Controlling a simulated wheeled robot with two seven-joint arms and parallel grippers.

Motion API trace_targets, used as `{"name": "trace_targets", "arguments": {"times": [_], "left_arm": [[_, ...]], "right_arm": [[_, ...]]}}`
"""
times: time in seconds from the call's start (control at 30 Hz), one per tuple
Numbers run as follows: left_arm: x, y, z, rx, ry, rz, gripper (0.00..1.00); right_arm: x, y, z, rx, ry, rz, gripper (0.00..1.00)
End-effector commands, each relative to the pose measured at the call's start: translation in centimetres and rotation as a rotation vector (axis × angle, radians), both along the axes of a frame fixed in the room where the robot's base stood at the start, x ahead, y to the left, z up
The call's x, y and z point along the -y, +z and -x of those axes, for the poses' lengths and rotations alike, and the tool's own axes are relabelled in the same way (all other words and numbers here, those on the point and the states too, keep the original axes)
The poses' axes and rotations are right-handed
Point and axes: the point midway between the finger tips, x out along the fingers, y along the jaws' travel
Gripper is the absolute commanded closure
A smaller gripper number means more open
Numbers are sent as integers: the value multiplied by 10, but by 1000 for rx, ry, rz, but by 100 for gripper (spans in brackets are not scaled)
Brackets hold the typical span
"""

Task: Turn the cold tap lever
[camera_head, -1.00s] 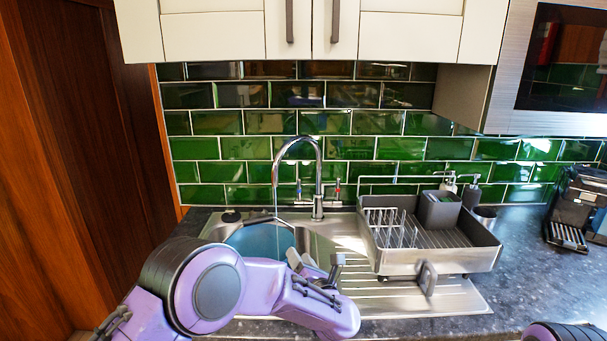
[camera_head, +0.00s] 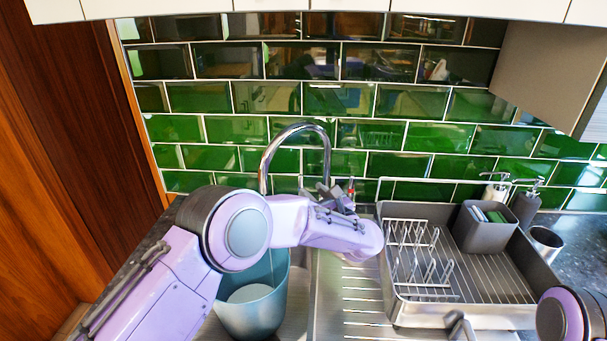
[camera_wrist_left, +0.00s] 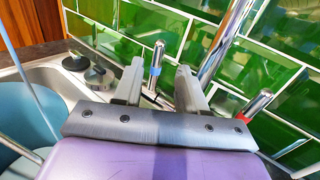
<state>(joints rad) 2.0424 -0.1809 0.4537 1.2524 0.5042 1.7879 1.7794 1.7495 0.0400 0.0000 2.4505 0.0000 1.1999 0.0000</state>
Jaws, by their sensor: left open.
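The chrome tap (camera_head: 296,130) arches over the sink. In the left wrist view, the cold lever (camera_wrist_left: 157,58), a chrome stick with a blue band, stands between the two fingers of my left gripper (camera_wrist_left: 158,88). The fingers are open, one on each side; I cannot tell whether either touches it. In the head view my left gripper (camera_head: 330,192) is at the tap's base, and the cold lever is hidden there. The red-banded lever (camera_head: 350,187) shows just right of it, and also in the wrist view (camera_wrist_left: 256,104). My right gripper is out of frame.
A blue-grey bucket (camera_head: 255,308) stands in the sink under the spout, with a thin stream above it. A grey dish rack (camera_head: 455,316) stands to the right on the draining board. Green tiles (camera_head: 330,100) rise close behind the tap.

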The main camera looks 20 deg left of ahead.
Motion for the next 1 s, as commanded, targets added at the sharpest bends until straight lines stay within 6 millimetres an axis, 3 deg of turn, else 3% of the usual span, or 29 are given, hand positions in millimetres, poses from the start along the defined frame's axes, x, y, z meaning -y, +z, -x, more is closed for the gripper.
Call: {"name": "trace_targets", "arguments": {"times": [0.1,0.3,0.67,0.7,0.8,1.0], "left_arm": [[-21,5,-19,-2,4,0,59],[-45,3,-46,-1,0,0,59],[-53,0,-54,-1,-2,-1,59],[-53,0,-54,-1,-2,-1,66],[-53,0,-54,-1,-2,-1,98],[-53,-2,-53,3,-2,-3,100]], "right_arm": [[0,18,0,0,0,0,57],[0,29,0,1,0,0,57],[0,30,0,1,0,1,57],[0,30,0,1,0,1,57],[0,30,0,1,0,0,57],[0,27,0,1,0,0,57]]}}
